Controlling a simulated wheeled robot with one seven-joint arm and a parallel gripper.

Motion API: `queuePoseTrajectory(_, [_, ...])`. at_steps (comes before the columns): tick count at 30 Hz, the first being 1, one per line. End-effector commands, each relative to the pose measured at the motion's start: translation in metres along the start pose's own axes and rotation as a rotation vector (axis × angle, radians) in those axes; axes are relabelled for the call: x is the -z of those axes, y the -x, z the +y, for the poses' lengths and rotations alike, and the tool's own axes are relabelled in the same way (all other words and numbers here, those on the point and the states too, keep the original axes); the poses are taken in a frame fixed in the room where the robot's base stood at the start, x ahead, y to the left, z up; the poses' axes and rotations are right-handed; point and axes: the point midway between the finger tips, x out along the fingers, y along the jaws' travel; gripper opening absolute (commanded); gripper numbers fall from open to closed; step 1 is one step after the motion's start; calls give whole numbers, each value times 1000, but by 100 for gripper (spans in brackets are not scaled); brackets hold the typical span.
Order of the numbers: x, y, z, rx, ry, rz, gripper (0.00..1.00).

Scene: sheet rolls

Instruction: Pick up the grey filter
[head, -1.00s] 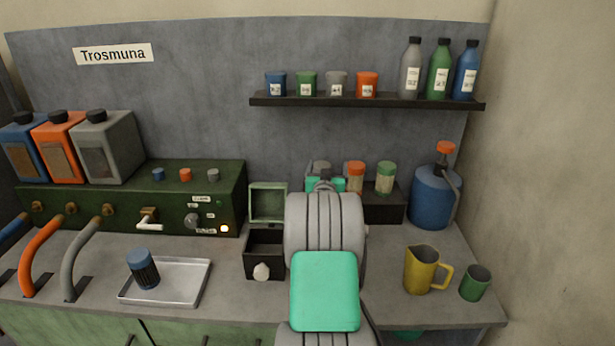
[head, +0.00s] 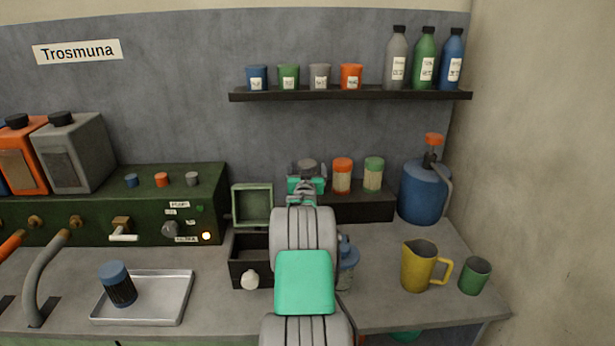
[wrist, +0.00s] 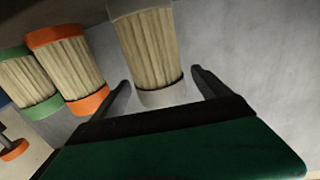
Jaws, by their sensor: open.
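The grey filter (head: 307,165) stands at the left end of a row of filters on a dark rack, mostly hidden behind my arm in the head view. In the wrist view the grey filter (wrist: 148,47) shows its pleated cream body and grey end caps. My gripper (head: 306,180) is at the filter in the head view. In the wrist view the fingers of my gripper (wrist: 160,88) are open, one on each side of the filter's near end. I cannot tell whether either finger touches it.
An orange filter (head: 342,176) and a green filter (head: 373,175) stand to the right on the dark rack (head: 365,208). A shelf (head: 350,94) with cups and bottles hangs above. An open dark box (head: 247,273) sits left of my arm, and a blue jug (head: 424,192) stands to the right.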

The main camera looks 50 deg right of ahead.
Motion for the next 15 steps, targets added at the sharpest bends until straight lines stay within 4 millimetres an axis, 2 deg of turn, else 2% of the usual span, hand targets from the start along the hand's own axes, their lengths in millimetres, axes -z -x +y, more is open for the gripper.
queuePoseTrajectory(3, [-1,-9,1,-1,0,-2,87])
queuePoseTrajectory(9, [-1,-9,2,-2,0,-1,87])
queuePoseTrajectory(15, [-1,-9,1,-2,0,-1,71])
